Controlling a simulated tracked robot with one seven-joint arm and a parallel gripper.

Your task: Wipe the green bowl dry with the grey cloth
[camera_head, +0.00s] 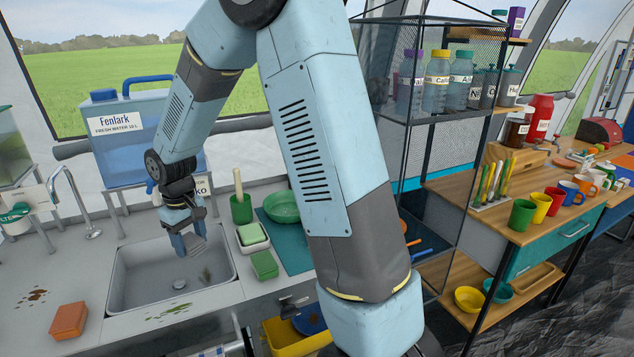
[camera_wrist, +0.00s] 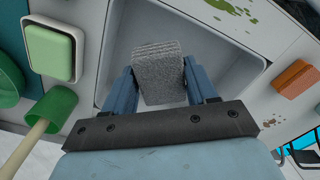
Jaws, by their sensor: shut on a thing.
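My gripper (camera_head: 190,242) points down over the sink basin, shut on the grey cloth (camera_wrist: 158,72). The cloth looks like a thick, rough folded pad between the two blue fingers; in the head view only a small grey part of it shows. The green bowl (camera_head: 283,207) sits on a teal mat (camera_head: 292,245) to the right of the sink, apart from my gripper. In the wrist view a part of the bowl (camera_wrist: 8,85) shows at the left edge. The inside of the bowl is too small to judge for wetness.
The sink (camera_head: 125,290) has a dark spot inside and green smears on its front rim. Right of it stand a green cup with a brush (camera_head: 241,208), a green-topped sponge in a white dish (camera_head: 251,235) and a green block (camera_head: 264,265). An orange block (camera_head: 69,320) lies left.

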